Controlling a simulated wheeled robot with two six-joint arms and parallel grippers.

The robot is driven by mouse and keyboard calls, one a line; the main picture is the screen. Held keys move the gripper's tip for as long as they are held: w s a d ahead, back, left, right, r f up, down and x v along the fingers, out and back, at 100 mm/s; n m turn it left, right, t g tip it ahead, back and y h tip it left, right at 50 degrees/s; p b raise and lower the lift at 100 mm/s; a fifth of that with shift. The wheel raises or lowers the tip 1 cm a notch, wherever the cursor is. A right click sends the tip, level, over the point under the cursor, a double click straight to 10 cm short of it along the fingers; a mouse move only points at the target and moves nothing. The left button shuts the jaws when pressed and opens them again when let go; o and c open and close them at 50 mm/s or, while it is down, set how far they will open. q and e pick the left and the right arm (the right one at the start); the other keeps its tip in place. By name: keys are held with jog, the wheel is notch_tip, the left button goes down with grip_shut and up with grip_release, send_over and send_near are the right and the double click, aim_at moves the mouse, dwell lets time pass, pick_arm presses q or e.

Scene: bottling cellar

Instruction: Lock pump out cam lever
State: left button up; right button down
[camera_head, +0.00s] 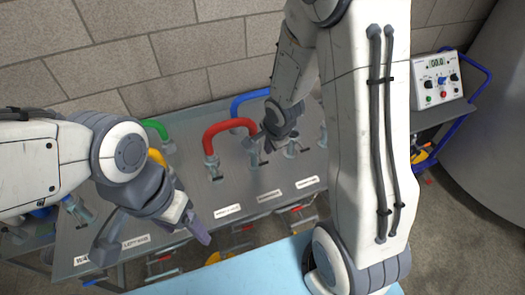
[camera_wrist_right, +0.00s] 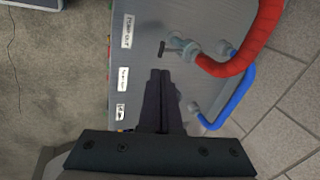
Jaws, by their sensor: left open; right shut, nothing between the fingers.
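In the right wrist view, a label reading PUMP OUT (camera_wrist_right: 127,30) lies on the grey bench. Beside it, a grey coupling (camera_wrist_right: 181,45) carries a small dark lever (camera_wrist_right: 161,48) that sticks out toward the label. A red hose (camera_wrist_right: 240,50) ends close to it; the red hose also shows in the head view (camera_head: 228,126). My right gripper (camera_wrist_right: 160,74) is shut and empty, its tips below and apart from the lever in that view. In the head view it is over the bench (camera_head: 275,138). My left gripper (camera_head: 152,232) is open and empty near the bench's front left.
A blue hose (camera_wrist_right: 240,95) stands right of my right gripper in the wrist view. Green (camera_head: 155,128) and yellow (camera_head: 157,157) hoses are partly hidden by my left arm. A control box (camera_head: 437,78) stands on a blue cart at right. A brick wall is behind.

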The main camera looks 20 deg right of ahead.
jog(key=d+m, duration=0.1)
jog(key=b, duration=0.7)
send_near(263, 163)
jog(key=shift+m, duration=0.3)
jog(key=x, duration=0.5)
jog(key=shift+s+d+f, duration=0.1)
jog(key=shift+d+f, duration=0.05)
jog(key=shift+f, duration=0.05)
jog(key=shift+x, duration=0.85)
jog(key=shift+r, duration=0.1)
